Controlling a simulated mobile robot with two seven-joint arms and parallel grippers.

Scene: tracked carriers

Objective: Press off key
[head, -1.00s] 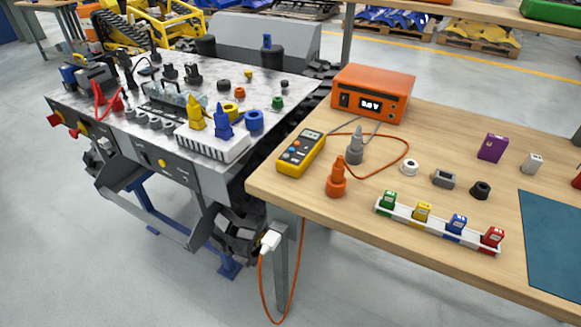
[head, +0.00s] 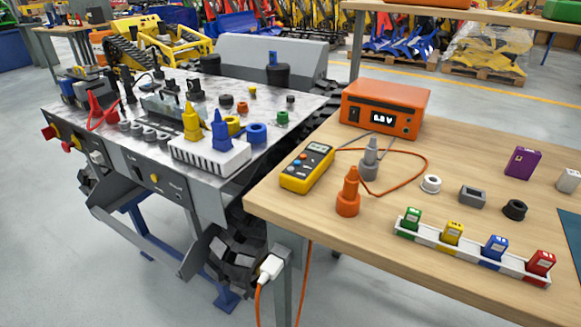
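No key that I can read as "off" shows in the head view. The tracked carrier's front panel (head: 125,170) faces me at the left, with a small yellow knob (head: 154,178) between tiny labels I cannot read. Red knobs (head: 48,132) sit on the panel's far left end. On the wooden bench, an orange power supply (head: 385,108) has a lit display whose digits are blurred. A yellow multimeter (head: 307,167) with small buttons lies in front of it. Neither of my grippers is in view.
A white rack (head: 470,248) with green, yellow, blue and red blocks lies near the bench's front edge. Orange (head: 348,195) and grey (head: 370,160) plugs stand beside the multimeter. An orange cable hangs from a white plug (head: 270,268). Floor at the lower left is clear.

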